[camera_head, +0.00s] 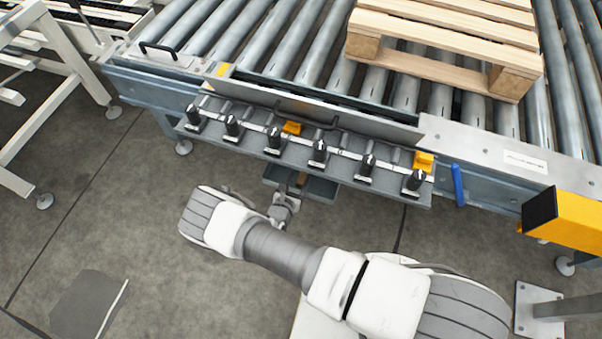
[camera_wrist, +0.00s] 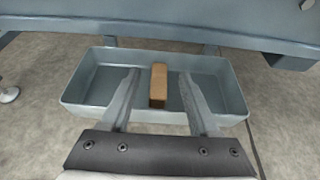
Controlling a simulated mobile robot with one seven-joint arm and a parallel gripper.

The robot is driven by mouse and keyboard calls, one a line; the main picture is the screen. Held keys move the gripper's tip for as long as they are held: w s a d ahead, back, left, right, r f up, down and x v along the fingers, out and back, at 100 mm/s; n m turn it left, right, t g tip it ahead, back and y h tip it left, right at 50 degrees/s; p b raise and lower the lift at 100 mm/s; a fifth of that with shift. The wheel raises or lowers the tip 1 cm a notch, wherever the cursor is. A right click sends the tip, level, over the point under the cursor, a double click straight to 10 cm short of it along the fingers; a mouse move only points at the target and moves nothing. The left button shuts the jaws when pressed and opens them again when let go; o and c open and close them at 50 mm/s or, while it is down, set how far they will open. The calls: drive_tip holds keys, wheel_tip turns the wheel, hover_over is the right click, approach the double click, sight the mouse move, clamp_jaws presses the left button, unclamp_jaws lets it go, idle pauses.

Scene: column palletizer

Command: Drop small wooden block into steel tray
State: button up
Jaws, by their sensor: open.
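The small wooden block (camera_wrist: 158,86) is brown. In the wrist view it appears to rest inside the grey steel tray (camera_wrist: 82,113), near its middle. My gripper (camera_wrist: 159,75) is open, with one finger on each side of the block and a visible gap on both sides. In the head view the tray (camera_head: 322,190) hangs below the front of the conveyor, and a little of the block (camera_head: 301,179) shows in it. My gripper (camera_head: 285,203) is at the tray's near side there.
A control shelf with several black knobs (camera_head: 320,150) and yellow blocks (camera_head: 424,161) juts out above the tray. A wooden pallet (camera_head: 450,40) lies on the rollers behind. A yellow box (camera_head: 570,220) stands at the right. The floor at the left is mostly clear.

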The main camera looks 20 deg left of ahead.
drive_tip(key=p+v, duration=0.1)
drive_tip(key=v, duration=0.8)
drive_tip(key=shift+p, duration=0.3)
drive_tip(key=shift+s, duration=0.1)
